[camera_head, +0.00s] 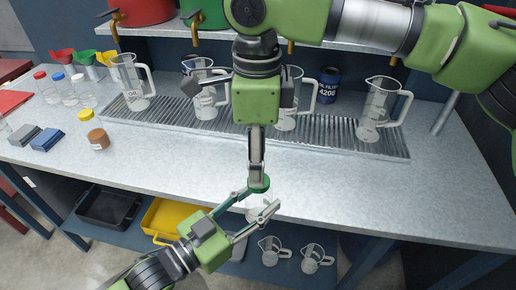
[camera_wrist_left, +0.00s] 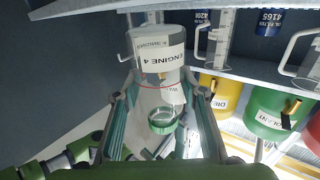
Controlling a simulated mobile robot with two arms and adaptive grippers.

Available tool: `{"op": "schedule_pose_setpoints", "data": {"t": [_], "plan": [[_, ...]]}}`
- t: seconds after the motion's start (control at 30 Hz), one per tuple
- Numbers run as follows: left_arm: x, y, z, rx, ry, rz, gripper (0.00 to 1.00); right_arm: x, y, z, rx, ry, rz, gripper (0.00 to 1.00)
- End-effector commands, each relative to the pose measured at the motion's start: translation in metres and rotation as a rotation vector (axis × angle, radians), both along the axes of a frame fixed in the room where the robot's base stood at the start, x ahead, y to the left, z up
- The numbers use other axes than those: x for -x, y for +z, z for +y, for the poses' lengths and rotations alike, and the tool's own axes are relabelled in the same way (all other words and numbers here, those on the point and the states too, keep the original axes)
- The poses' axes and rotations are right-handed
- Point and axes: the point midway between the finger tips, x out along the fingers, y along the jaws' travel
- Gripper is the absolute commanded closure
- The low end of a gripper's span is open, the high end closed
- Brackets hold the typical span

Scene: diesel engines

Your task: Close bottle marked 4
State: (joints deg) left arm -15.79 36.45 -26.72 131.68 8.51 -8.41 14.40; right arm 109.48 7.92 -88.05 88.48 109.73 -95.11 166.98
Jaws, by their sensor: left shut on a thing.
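My left gripper (camera_head: 255,214) is shut on a clear bottle (camera_head: 254,209), low in the head view. In the left wrist view, which appears upside down, the bottle carries a white label reading "ENGINE 4" (camera_wrist_left: 161,61) between the finger pads. My right gripper (camera_head: 257,178) points down with its fingers close together on a green cap (camera_head: 259,186). The cap is over the bottle's mouth end and also shows in the left wrist view (camera_wrist_left: 164,121). I cannot tell whether it touches the bottle.
Several clear beakers (camera_head: 377,108) stand on a ribbed tray (camera_head: 340,140) at the back. Below the table edge are a yellow bin (camera_head: 165,217) and beakers. The tabletop front is mostly clear.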

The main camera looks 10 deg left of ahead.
Motion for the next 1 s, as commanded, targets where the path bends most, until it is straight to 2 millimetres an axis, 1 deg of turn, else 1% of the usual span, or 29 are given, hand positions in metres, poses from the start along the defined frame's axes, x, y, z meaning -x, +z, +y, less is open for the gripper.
{"op": "schedule_pose_setpoints", "data": {"t": [0.17, 1.0], "plan": [[0.0, 0.001, 0.0, 0.001, 0.0, -0.001, 1.0, 0.0, 0.002, 0.0, -0.002, 0.254, 0.0, 0.51], [0.0, 0.0, 0.0, 0.001, 0.0, -0.001, 1.0, 0.0, 0.012, 0.0, -0.014, 1.777, -0.001, 0.51]]}}
